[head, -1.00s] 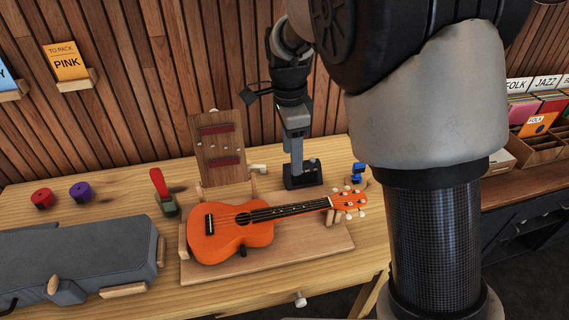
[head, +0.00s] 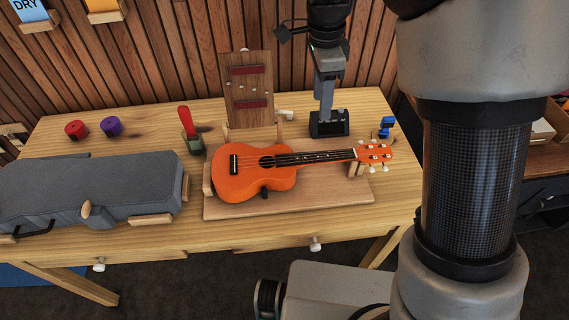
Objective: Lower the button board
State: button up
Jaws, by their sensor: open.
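A pale peg (head: 286,114) sticks out at the board's lower right.
The ukulele lies on a wooden cradle (head: 225,210). A grey case (head: 60,185) lies at left. Red (head: 76,129) and purple (head: 111,126) spools, a red-handled tool (head: 187,122) and a blue item (head: 387,124) stand on the bench (head: 385,210). A slatted wall rises behind.

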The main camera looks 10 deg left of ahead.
jog(key=c, duration=0.7)
jog(key=shift+n, duration=0.3)
grip_shut()
jog(key=w+a+n+y+b, duration=0.6)
jog(key=w+a+n+y, duration=0.3)
jog(key=a+n+y, duration=0.1)
jog(key=w+n+y+b, duration=0.2)
jog(key=w+y, duration=0.6)
jog(key=w, duration=0.4)
jog(key=a, duration=1.1)
jog(key=shift+s+d+t+p, duration=0.15)
jog(key=shift+s+d, duration=0.25)
jog(key=shift+s, duration=0.4)
jog(key=shift+s+d+t+p, duration=0.15)
jog(key=shift+s+d, duration=0.25)
jog(key=shift+s, duration=0.4)
